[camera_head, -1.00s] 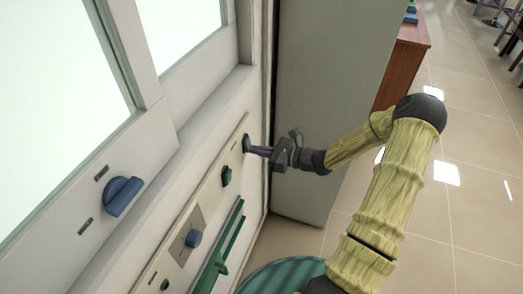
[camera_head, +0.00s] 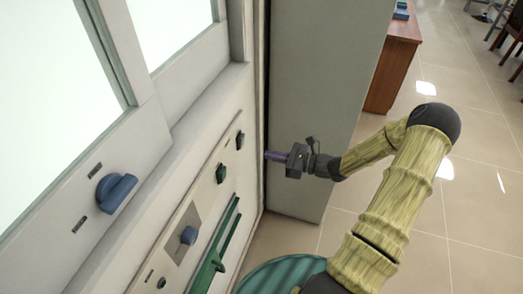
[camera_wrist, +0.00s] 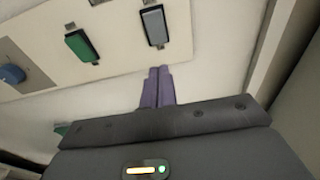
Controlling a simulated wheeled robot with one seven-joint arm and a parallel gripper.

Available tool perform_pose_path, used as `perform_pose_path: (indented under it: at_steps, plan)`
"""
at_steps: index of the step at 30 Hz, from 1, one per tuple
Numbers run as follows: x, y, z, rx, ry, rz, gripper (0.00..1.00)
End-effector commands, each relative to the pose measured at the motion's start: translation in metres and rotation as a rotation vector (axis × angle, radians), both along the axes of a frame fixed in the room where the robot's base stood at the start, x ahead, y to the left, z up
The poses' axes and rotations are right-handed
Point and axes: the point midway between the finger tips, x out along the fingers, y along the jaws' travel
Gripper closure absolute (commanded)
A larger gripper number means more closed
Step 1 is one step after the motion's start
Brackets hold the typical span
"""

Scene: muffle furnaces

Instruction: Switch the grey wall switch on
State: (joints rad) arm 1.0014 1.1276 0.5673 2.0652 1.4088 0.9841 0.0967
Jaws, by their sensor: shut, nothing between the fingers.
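The grey wall switch (camera_wrist: 155,25) is on the pale panel at the top middle of the wrist view, beside a green switch (camera_wrist: 81,46). In the head view the grey switch (camera_head: 240,139) is the small dark one at the far right end of the panel, with the green switch (camera_head: 222,173) before it. My gripper (camera_wrist: 158,72) is shut with its purple fingers together and empty. Its tips are below the grey switch in the wrist view, apart from it. In the head view my gripper (camera_head: 267,155) is right of the switch.
A large blue knob (camera_head: 117,193) and a smaller blue knob (camera_head: 189,236) are on the panel. A green bar handle (camera_head: 224,240) sticks out below the switches. A tall grey cabinet (camera_head: 315,110) stands behind my gripper. Tiled floor is open to the right.

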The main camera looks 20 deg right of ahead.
Motion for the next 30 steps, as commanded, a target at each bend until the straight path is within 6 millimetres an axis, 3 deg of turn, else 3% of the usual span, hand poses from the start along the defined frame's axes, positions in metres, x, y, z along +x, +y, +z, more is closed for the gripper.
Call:
perform_pose_path:
  at_steps: [6, 10, 30]
  plan:
    - [-0.025, -0.04, -0.008, -0.002, -0.001, -0.011, 1.0]
    - [-0.035, -0.055, -0.01, 0.0, 0.0, -0.013, 1.0]
    - [-0.04, -0.055, -0.009, -0.009, 0.0, 0.008, 1.0]
